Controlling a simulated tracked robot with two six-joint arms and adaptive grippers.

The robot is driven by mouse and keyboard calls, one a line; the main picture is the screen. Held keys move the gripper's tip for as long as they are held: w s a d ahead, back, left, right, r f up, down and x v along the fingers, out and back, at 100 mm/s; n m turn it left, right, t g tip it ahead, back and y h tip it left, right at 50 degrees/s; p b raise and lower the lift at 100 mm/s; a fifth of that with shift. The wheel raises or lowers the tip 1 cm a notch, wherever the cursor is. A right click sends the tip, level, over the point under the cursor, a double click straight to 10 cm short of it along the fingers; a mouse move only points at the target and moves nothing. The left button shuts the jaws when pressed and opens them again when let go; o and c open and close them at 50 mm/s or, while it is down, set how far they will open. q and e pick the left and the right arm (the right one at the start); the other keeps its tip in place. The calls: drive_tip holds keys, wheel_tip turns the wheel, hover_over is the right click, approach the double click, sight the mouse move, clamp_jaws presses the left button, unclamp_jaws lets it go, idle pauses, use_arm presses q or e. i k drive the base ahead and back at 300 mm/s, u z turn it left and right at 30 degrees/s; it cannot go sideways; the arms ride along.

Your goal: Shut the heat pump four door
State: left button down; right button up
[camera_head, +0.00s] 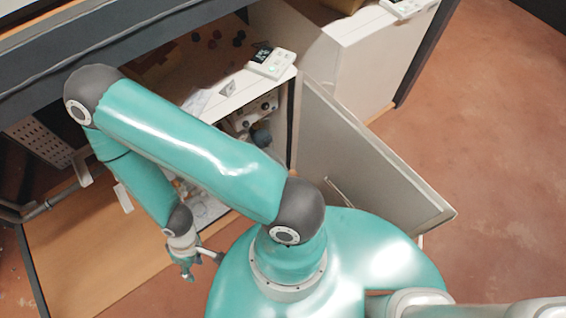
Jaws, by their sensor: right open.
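The heat pump door (365,150) is a pale flat panel standing wide open, angled out toward the lower right, with a thin handle on its face. It belongs to a white heat pump cabinet (292,75) with a small control unit (270,63) on top; I cannot read a number on it. Part of its inside shows, with dark round fittings (261,136). My left gripper is out of view.
Another white cabinet (365,55) with a control unit (405,7) stands beyond the door. A dark frame (130,40) runs above, and a wooden board (90,255) lies at lower left. A pipe (50,203) is at far left. The reddish floor (490,150) at right is clear.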

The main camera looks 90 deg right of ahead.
sight(330, 143)
drive_tip(key=z, duration=0.1)
drive_tip(key=k, duration=3)
drive_tip(key=z, duration=1.05)
drive_tip(key=k, duration=0.9)
drive_tip(key=i, duration=0.9)
drive_tip(key=u, duration=0.05)
